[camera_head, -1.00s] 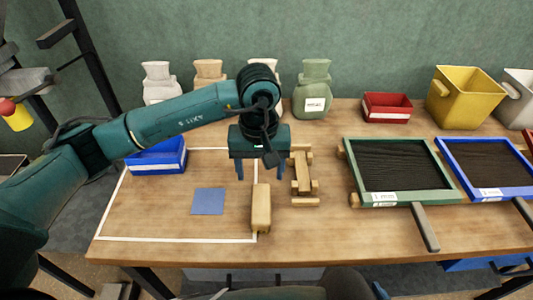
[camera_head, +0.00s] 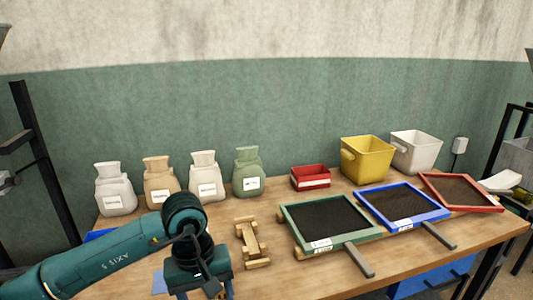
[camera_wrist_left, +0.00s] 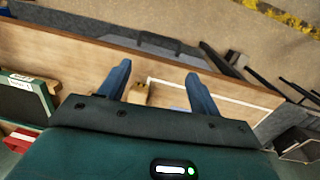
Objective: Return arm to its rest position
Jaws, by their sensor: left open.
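My left arm comes in from the left in the head view, and its gripper (camera_head: 200,292) hangs at the bottom edge, with the fingers cut off. In the left wrist view the two blue fingers of my left gripper (camera_wrist_left: 160,75) are spread wide apart with nothing held between them. A small wooden block (camera_wrist_left: 138,94) shows beyond the gap, on the table near the white tape line. My right gripper is not in view.
The table (camera_head: 300,272) holds a wooden stand (camera_head: 250,243), a green-framed sieve (camera_head: 325,220), a blue-framed sieve (camera_head: 402,206) and a red-framed sieve (camera_head: 461,191). Sacks (camera_head: 205,178), a red box (camera_head: 310,178), a yellow bin (camera_head: 366,160) and a white bin (camera_head: 416,152) stand behind.

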